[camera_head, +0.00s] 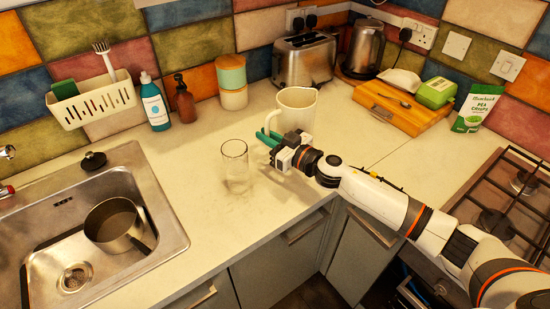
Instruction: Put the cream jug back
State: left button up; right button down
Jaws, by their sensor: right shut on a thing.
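The cream jug (299,106) is upright over the counter, near the middle of the view, with its handle towards the left. My right gripper (268,138), with green fingers, is at the handle side of the jug and shut on it. The gripper hides the lower part of the jug, so I cannot tell whether its base touches the counter. My left gripper is out of view.
A clear glass (235,162) stands just left of my right gripper. A toaster (305,60), a kettle (364,47) and a wooden board (402,106) are behind and right. The sink (150,190) holds a pan (112,222). The hob (510,200) is at right.

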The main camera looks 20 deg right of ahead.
jog(key=f, duration=0.2)
jog(key=f+b, duration=0.1)
jog(key=f, duration=0.1)
jog(key=f+b, duration=0.1)
jog(key=f, duration=0.1)
jog(key=shift+s+d+f, duration=0.2)
jog(key=shift+s+f, duration=0.1)
jog(key=shift+f, duration=0.4)
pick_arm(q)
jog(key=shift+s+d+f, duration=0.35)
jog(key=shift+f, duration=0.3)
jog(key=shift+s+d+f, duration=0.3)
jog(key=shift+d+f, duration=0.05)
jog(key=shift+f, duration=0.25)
pick_arm(e)
jog(key=shift+d+f, duration=0.1)
jog(key=shift+f, duration=0.05)
jog(key=shift+f, duration=0.1)
jog(key=c, duration=1.5)
grip_release()
jog(key=shift+s+f, duration=0.1)
jog(key=shift+f, duration=0.05)
jog(key=shift+c, duration=0.2)
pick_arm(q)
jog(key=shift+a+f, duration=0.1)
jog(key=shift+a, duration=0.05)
pick_arm(e)
jog(key=shift+o, duration=0.4)
